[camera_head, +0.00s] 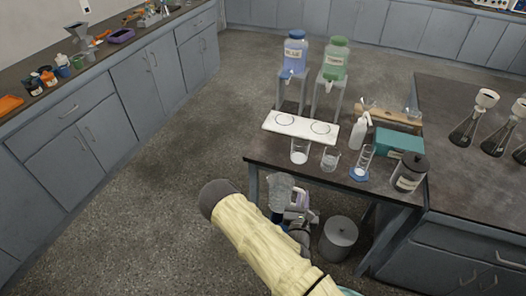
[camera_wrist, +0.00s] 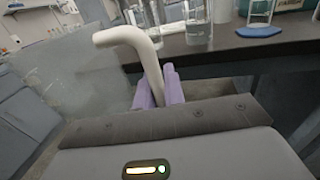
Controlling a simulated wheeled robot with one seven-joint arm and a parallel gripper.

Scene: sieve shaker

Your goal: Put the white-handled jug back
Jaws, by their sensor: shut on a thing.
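My gripper (camera_wrist: 162,90) has purple fingers shut on the white handle (camera_wrist: 136,38) of a clear jug (camera_wrist: 75,92). The jug's see-through body is to the left of the fingers in the wrist view. In the head view the jug (camera_head: 280,187) hangs in front of the dark table's front edge, below the tabletop level in the picture. My gripper (camera_head: 299,205) is just right of it there, partly hidden by my own arm. I cannot tell whether the jug holds anything.
A white board with two black rings (camera_head: 272,122) lies on the table (camera_head: 268,156) before a blue-labelled dispenser (camera_head: 294,52) and a green one (camera_head: 335,58). Glass beakers (camera_head: 299,151), a wash bottle (camera_head: 358,134) and a dark jar (camera_head: 409,173) stand nearby. A grey bin (camera_head: 339,238) is below.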

